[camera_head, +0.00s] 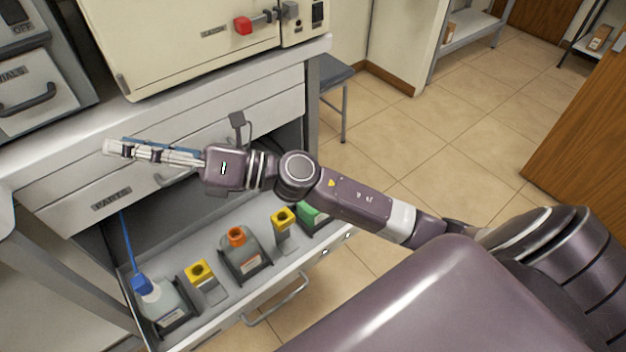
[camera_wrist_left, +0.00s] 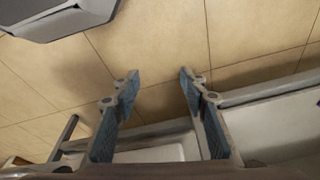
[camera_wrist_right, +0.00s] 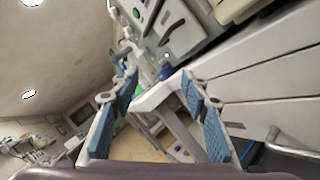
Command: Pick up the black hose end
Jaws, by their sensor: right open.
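I cannot make out a black hose end in any view. My right gripper (camera_head: 118,149) reaches across the front of the white cabinet, above an open drawer (camera_head: 205,325), pointing left. In the right wrist view its two blue-padded fingers (camera_wrist_right: 155,82) stand apart with nothing between them. My left gripper is outside the head view. In the left wrist view its fingers (camera_wrist_left: 160,76) are spread and empty, above the tiled floor and near a white drawer edge.
The open drawer holds a blue-capped bottle (camera_head: 162,303) with a thin blue tube, an orange-capped bottle (camera_head: 243,257), yellow-capped containers (camera_head: 207,288) and a green item (camera_head: 311,214). A cream machine with a red knob (camera_head: 243,25) stands on the cabinet.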

